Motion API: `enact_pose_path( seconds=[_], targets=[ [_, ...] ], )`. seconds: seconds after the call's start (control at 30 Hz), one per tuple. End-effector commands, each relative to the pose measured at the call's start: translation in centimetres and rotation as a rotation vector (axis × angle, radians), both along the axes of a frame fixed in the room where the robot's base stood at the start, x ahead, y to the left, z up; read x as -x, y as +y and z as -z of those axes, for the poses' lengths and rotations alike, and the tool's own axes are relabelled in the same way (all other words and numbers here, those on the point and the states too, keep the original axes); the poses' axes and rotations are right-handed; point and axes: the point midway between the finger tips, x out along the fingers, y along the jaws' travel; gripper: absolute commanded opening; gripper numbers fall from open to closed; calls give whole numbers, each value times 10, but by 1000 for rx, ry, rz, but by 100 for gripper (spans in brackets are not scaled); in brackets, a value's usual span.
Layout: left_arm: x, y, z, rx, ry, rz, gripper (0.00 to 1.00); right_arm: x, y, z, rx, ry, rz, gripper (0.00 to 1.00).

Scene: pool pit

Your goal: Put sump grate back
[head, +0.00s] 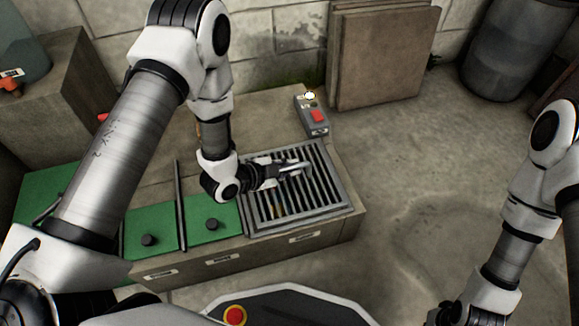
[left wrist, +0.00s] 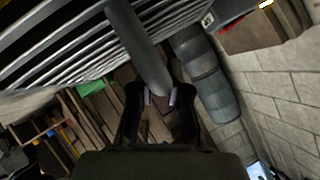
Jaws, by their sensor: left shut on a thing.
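The sump grate (head: 318,203) is a grey rectangular frame with parallel bars, at the right end of the long low bench. Its bars also show large at the upper left of the left wrist view (left wrist: 60,58). My left gripper (head: 292,168) is over the far part of the grate and shut on its light grey handle bar. In the left wrist view the round grey handle (left wrist: 138,45) runs down between the fingers. I cannot tell whether the grate lies flush in its opening. My right arm comes in at the lower right; its gripper is out of view.
Green panels (head: 212,228) with black knobs cover the bench left of the grate. A grey control box (head: 312,116) with a red button and lit lamp stands behind. Brown boards (head: 382,55) lean on the wall. A grey barrel (head: 512,50) stands far right. The right floor is clear.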

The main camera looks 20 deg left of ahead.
Motion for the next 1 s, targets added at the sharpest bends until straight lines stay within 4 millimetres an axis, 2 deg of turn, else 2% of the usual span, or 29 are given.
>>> enact_pose_path(
  seconds=[0.17,0.2,0.27,0.3,0.67,0.77,1.0],
  targets=[
    [0,0,0,1,-1,0,0,0,0,0,0,0,0,0],
    [0,0,0,1,-1,0,19,0,0,0,0,0,0,0],
    [0,0,0,1,-1,0,40,0,0,0,0,0,0,0],
    [0,0,0,1,-1,0,45,0,0,0,0,0,0,0],
    [4,4,-2,1,2,-3,45,0,0,0,0,1,0,0],
    [15,12,-11,2,2,-6,45,0,0,0,0,1,0,0],
    [59,44,-42,5,3,-10,45,0,0,0,0,1,0,0]
  ],
)
